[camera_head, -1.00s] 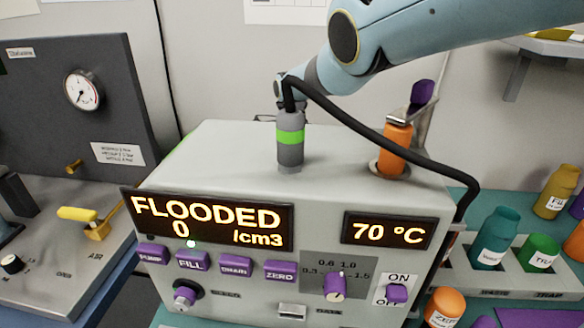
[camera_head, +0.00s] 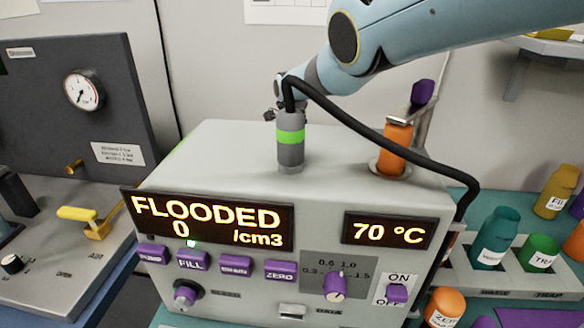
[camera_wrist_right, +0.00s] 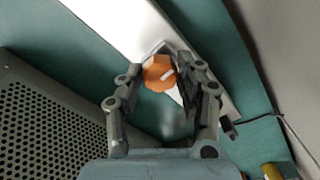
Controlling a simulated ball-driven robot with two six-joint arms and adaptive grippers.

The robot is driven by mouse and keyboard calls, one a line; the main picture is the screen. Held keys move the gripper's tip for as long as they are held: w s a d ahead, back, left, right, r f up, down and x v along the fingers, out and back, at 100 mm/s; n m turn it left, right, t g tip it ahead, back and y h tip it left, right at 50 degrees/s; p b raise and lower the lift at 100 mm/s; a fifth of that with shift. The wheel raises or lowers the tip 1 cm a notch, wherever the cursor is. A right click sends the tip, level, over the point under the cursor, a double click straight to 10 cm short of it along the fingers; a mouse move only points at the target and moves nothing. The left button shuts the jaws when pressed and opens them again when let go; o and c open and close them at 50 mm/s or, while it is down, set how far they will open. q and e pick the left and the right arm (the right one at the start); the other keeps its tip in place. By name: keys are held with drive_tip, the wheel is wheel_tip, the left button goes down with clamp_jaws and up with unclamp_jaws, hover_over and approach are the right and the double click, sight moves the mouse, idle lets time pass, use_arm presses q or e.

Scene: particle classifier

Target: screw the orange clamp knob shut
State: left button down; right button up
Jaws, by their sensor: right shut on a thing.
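In the head view, my right arm reaches in from the upper right and goes down behind the classifier (camera_head: 225,160). There the knob and most of the right gripper are hidden. My left gripper is in neither current view.
A grey cylinder with a green band (camera_head: 290,140) and an orange cylinder (camera_head: 395,150) stand on the classifier. A black hose arches between the grey cylinder and the right side. Bottles (camera_head: 492,240) stand at right. The wrist view shows a perforated grey panel (camera_wrist_right: 50,125).

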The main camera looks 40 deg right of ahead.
idle(0.5)
drive_tip(key=o, duration=1.1)
drive_tip(key=shift+o, duration=0.2)
